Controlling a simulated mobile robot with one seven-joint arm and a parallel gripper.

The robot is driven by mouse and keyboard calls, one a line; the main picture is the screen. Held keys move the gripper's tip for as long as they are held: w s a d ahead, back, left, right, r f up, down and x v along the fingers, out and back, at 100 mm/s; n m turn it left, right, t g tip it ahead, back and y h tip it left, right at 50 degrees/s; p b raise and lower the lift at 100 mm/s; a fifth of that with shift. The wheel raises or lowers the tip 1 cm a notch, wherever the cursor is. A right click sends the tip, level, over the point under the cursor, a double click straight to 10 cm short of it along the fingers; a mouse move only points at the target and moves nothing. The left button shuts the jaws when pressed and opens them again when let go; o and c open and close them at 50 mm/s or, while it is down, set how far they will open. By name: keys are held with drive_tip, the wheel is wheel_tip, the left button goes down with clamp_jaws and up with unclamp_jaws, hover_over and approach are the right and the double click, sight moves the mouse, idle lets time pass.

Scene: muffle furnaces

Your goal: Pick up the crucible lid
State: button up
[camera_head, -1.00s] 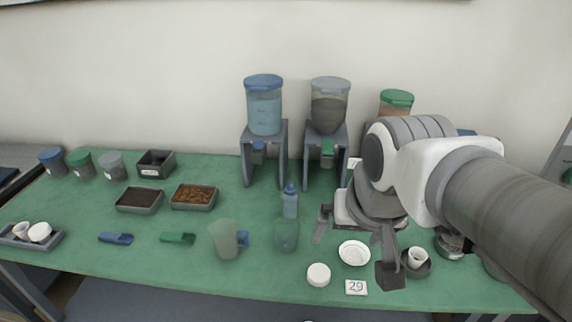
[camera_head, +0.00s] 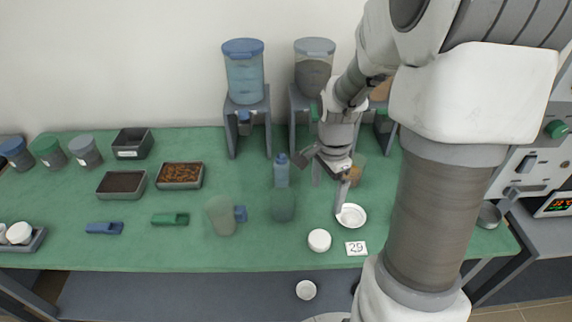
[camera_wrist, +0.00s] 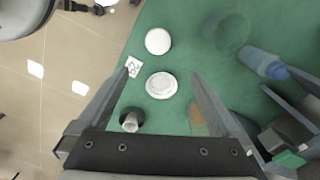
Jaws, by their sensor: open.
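A plain white round disc (camera_head: 319,240), which looks like the crucible lid, lies on the green bench mat near the front edge. It also shows in the wrist view (camera_wrist: 158,41). A shallow white dish (camera_head: 351,216) with a raised rim lies behind it to the right. My gripper (camera_head: 328,190) is open and empty, pointing down above the mat. In the wrist view, the dish (camera_wrist: 161,85) sits between the fingers and the disc lies beyond the fingertips. A small white crucible (camera_wrist: 131,121) in a dark holder shows there; my arm hides it in the head view.
A "29" card (camera_head: 356,248) lies right of the disc. A clear beaker (camera_head: 283,205), a blue-capped bottle (camera_head: 281,170) and a jug (camera_head: 222,215) stand to the left. Dispensers (camera_head: 245,95) line the back. A tray (camera_head: 37,240) with white pieces is far left.

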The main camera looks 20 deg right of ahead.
drive_tip(key=f, duration=0.2)
drive_tip(key=b, duration=0.1)
hover_over(320, 238)
drive_tip(key=shift+m, duration=0.3)
drive_tip(key=f, duration=1.1)
drive_tip(key=shift+w+d, duration=0.15)
drive_tip(key=shift+w, duration=0.15)
drive_tip(key=shift+s+f+b, duration=0.15)
drive_tip(key=shift+f, duration=1.2)
drive_tip(key=shift+s+f+b, duration=0.1)
drive_tip(key=shift+f+b, duration=0.05)
drive_tip(key=shift+f, duration=1.2)
drive_tip(key=shift+c, duration=0.2)
drive_tip(key=c, duration=1.1)
drive_tip(key=shift+r, duration=0.1)
